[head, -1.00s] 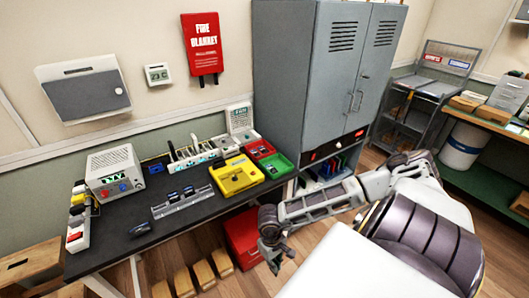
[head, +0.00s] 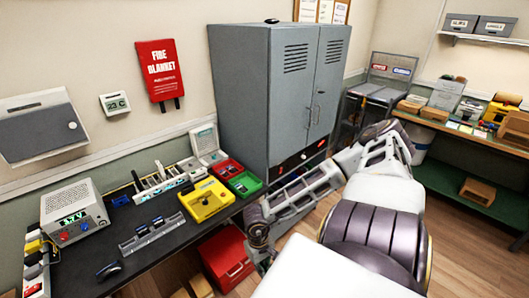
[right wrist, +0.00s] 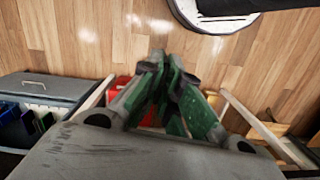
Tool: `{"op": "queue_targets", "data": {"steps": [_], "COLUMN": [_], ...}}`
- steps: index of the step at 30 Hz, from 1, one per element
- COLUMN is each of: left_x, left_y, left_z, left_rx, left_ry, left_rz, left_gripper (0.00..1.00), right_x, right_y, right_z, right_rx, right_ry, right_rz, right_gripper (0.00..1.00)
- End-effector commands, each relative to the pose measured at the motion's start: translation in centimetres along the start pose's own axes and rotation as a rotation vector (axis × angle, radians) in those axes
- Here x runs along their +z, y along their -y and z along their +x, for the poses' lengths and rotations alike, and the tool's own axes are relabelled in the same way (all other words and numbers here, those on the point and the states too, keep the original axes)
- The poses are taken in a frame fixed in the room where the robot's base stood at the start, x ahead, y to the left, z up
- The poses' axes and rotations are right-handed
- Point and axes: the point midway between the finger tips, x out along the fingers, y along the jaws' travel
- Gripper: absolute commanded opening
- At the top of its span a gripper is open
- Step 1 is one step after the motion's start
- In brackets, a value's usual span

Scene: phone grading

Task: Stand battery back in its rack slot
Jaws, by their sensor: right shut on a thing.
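A small dark block (head: 108,270), which looks like a battery, lies flat on the black bench (head: 95,252) near its front edge. The grey slotted rack (head: 137,246) stands behind it to the right, with dark pieces upright in it. My right gripper (head: 259,240) hangs beyond the bench's front edge, right of the rack and apart from it. In the right wrist view its fingers (right wrist: 168,92), with green inner faces, are closed together over the wood floor. The thing between them is too hidden to make out. My left gripper is out of view.
On the bench are a power supply (head: 75,215), a yellow tray (head: 206,201), a red tray (head: 226,169) and a green tray (head: 245,184). A red bin (head: 228,259) stands below near the gripper. A grey cabinet (head: 245,100) stands at the bench's right end.

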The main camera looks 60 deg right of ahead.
Motion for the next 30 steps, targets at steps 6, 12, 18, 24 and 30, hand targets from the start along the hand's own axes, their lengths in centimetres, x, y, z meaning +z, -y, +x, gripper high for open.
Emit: {"op": "queue_targets", "data": {"steps": [6, 12, 18, 24, 30], "left_x": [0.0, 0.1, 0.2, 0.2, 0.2], "left_y": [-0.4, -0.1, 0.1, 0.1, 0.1], "left_z": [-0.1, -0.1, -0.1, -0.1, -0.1], "left_rx": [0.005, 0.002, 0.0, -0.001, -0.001], "left_ry": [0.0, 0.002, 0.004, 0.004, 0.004], "left_rz": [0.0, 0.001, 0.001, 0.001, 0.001], "left_gripper": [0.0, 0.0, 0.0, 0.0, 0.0], "right_x": [-1.4, -2.4, -2.8, -2.8, -2.7], "right_y": [1.7, 3.7, 5.6, 7.0, 8.0], "right_z": [-2.3, -4.1, -5.3, -6.0, -6.2], "right_rx": [-0.022, -0.041, -0.059, -0.076, -0.092], "right_ry": [-0.004, -0.002, -0.001, -0.002, -0.001], "right_rz": [0.138, 0.294, 0.447, 0.596, 0.744], "right_gripper": [0.0, 0.0, 0.0, 0.0, 0.0]}}
